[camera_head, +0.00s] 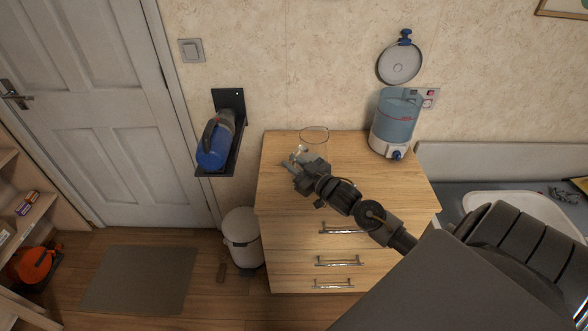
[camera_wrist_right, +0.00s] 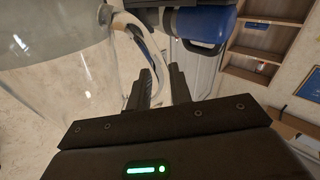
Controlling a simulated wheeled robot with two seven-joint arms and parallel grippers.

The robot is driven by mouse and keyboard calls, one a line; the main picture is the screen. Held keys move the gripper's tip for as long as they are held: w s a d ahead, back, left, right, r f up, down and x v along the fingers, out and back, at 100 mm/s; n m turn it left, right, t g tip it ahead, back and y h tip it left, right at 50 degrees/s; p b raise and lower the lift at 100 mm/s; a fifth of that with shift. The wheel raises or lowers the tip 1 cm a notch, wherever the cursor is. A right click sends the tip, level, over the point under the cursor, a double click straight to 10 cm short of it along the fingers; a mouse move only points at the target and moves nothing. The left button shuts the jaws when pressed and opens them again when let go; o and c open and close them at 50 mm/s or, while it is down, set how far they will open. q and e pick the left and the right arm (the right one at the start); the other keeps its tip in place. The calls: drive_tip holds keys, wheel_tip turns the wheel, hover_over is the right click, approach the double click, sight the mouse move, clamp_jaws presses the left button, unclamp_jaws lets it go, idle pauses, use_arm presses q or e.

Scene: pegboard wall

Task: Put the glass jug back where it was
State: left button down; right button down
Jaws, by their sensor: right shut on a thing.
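The clear glass jug (camera_head: 314,141) is over the back left part of the wooden drawer cabinet's top (camera_head: 275,185). I cannot tell whether its base touches the top. In the right wrist view the jug (camera_wrist_right: 60,85) fills the left side, with its curved handle reaching between my fingers. My right gripper (camera_head: 293,160) is shut on the jug's handle; its fingers (camera_wrist_right: 158,88) also show in the wrist view. The gripper partly hides the jug's lower part in the head view. My left gripper is out of view.
A blue appliance (camera_head: 214,146) sits on a black wall shelf left of the cabinet. A white bin (camera_head: 241,238) stands on the floor. The cabinet top's front left is clear.

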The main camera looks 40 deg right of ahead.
wheel_tip(320, 180, down, 2)
drive_tip(key=shift+f, duration=0.1)
drive_tip(key=c, duration=1.6)
unclamp_jaws()
drive_tip(key=shift+f, duration=0.15)
drive_tip(key=shift+c, duration=0.2)
drive_tip(key=o, duration=0.4)
drive_tip(key=shift+s+a, duration=0.1)
